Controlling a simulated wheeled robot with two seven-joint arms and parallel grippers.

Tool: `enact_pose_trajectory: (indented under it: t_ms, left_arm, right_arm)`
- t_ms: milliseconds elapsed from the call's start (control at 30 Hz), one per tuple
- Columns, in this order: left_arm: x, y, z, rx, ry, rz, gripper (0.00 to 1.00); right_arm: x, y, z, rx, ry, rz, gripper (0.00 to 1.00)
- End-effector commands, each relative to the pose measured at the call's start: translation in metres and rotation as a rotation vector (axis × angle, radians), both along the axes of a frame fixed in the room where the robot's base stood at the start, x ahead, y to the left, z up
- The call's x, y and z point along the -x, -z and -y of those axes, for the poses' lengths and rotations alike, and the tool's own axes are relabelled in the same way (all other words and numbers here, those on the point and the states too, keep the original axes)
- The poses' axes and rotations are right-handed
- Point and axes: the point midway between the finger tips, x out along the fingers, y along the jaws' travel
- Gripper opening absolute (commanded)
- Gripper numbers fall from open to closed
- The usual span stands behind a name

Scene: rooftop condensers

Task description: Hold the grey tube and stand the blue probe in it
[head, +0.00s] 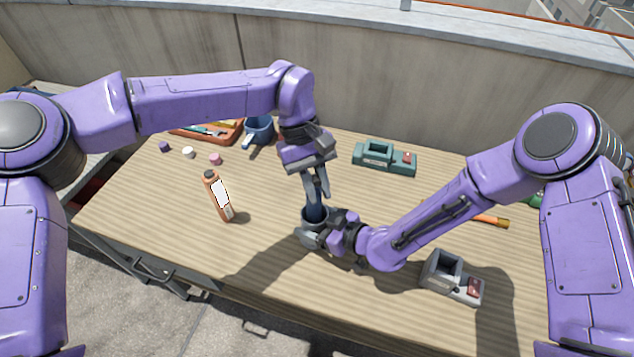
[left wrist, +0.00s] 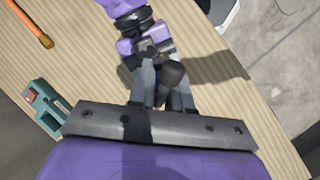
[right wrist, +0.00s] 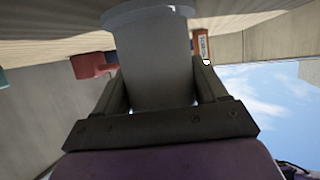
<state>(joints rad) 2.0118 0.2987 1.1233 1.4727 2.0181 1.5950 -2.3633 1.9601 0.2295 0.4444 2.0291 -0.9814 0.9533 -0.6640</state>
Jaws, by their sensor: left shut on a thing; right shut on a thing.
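The grey tube (head: 311,238) stands near the middle of the table, with its wide flange at the table in the right wrist view (right wrist: 155,75). My right gripper (head: 325,234) is shut on the tube from the right, its fingers on either side. My left gripper (head: 316,192) points down over the tube and is shut on the blue probe (head: 316,212). The probe looks about upright, its lower part at or inside the tube's mouth; how deep is hidden. In the left wrist view a dark shape shows between the left gripper's fingers (left wrist: 160,95).
An orange bottle (head: 213,187) stands to the left. A blue mug (head: 260,131), a tool tray (head: 239,138) and small coloured caps (head: 188,152) are at the back left. A teal holder (head: 372,165) is behind, a grey holder (head: 437,283) front right. The front-left table is clear.

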Motion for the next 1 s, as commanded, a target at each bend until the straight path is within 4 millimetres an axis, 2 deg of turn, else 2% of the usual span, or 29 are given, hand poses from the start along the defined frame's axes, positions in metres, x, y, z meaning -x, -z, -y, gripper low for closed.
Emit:
enact_pose_trajectory:
  t_ms: [567, 600, 667, 1000]
  left_arm:
    - [0.0001, 0.0057, 0.0001, 0.001, -0.001, -0.002, 0.00]
    - [0.0000, 0.0052, 0.0001, 0.001, -0.001, -0.001, 0.32]
    - [0.0000, 0.0052, 0.0000, 0.001, -0.001, 0.000, 0.48]
    - [-0.0021, 0.0013, -0.0012, 0.000, -0.001, 0.001, 0.48]
  right_arm:
    - [-0.0001, -0.0003, -0.0001, -0.001, 0.000, 0.001, 0.39]
    - [-0.0001, -0.0004, -0.0001, -0.001, 0.000, 0.001, 0.39]
    - [-0.0001, -0.0003, 0.0000, 0.000, 0.000, 0.000, 0.39]
    - [-0.0001, -0.0003, -0.0001, -0.001, 0.000, 0.001, 0.39]
